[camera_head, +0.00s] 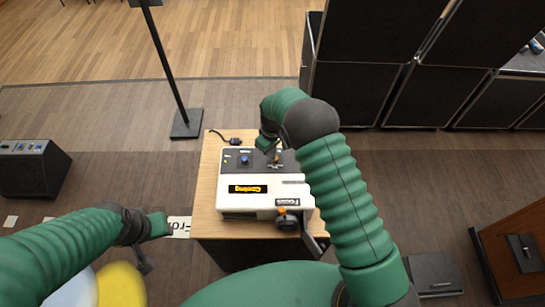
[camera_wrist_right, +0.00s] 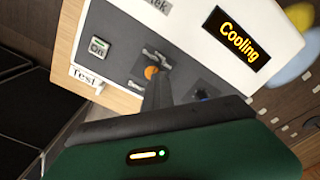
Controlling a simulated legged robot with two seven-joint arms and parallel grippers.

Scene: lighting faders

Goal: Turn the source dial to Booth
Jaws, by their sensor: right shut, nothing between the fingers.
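A white device (camera_head: 250,201) with a dark panel along its far edge stands on a small wooden table. The lettering around both is too small to read, so I cannot tell which is the source dial. My right gripper (camera_wrist_right: 160,80) is shut and empty, its fingertips close beside the orange dial; contact is unclear. My left gripper (camera_head: 148,250) is left of the table, its jaws unclear.
The device has a lit "Cooling" display (camera_wrist_right: 232,39), an "On" button (camera_wrist_right: 98,46) and a focus knob (camera_head: 287,221) at its near right. The wooden tabletop (camera_head: 207,190) is narrow. A black stand (camera_head: 186,124) and dark cabinets (camera_head: 358,93) are behind.

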